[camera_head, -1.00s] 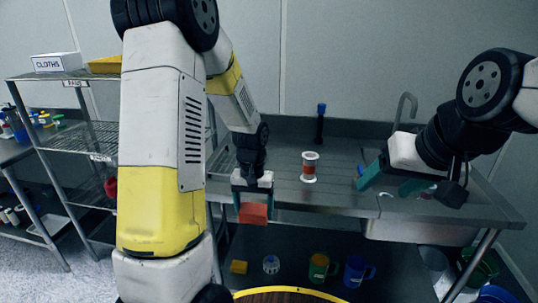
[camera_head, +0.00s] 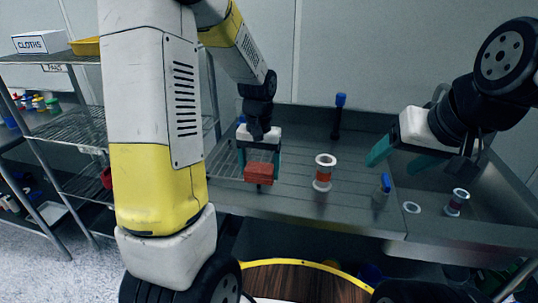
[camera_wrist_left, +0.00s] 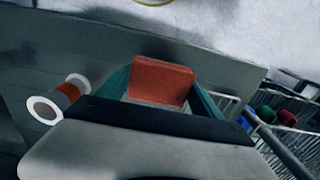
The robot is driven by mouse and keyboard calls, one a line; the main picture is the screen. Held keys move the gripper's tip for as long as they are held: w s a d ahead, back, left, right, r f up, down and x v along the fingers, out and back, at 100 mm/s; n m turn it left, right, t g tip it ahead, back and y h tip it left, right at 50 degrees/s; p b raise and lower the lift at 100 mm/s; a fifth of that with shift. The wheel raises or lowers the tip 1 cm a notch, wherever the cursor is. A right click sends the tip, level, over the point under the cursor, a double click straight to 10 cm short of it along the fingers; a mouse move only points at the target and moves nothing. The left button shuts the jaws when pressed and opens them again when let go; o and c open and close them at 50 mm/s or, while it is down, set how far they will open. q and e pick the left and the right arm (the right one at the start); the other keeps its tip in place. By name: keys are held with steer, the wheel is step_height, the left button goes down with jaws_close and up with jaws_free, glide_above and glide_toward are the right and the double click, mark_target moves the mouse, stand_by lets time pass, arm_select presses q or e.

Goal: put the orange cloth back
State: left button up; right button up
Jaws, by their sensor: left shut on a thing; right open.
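The orange cloth (camera_head: 259,173) is a small folded red-orange block. My left gripper (camera_head: 260,166) is shut on it, and its teal fingers hold it above the metal counter. In the left wrist view the cloth (camera_wrist_left: 160,80) sits between the fingers. My right gripper (camera_head: 402,160) is open and empty over the right part of the counter, near the sink. A white box labelled CLOTHS (camera_head: 41,42) stands on the top shelf of the rack at the far left. Its inside is hidden from the head view.
A white spool-like piece with a red-orange middle (camera_head: 323,172) stands on the counter (camera_head: 290,195), right of the cloth. A blue-topped item (camera_head: 381,190), a white ring (camera_head: 411,208) and another spool-like piece (camera_head: 456,202) are further right. A yellow tray (camera_head: 87,47) sits beside the box.

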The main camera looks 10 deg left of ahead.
mark_target(260, 164)
arm_select(q)
steer(key=w, duration=0.2)
steer(key=w+a, duration=0.1)
steer(key=w, duration=0.4)
steer(key=shift+w+a+f, duration=0.35)
steer(key=shift+f, duration=1.8)
steer(key=o, duration=1.2)
steer(key=shift+f, duration=0.1)
steer(key=shift+w, duration=0.1)
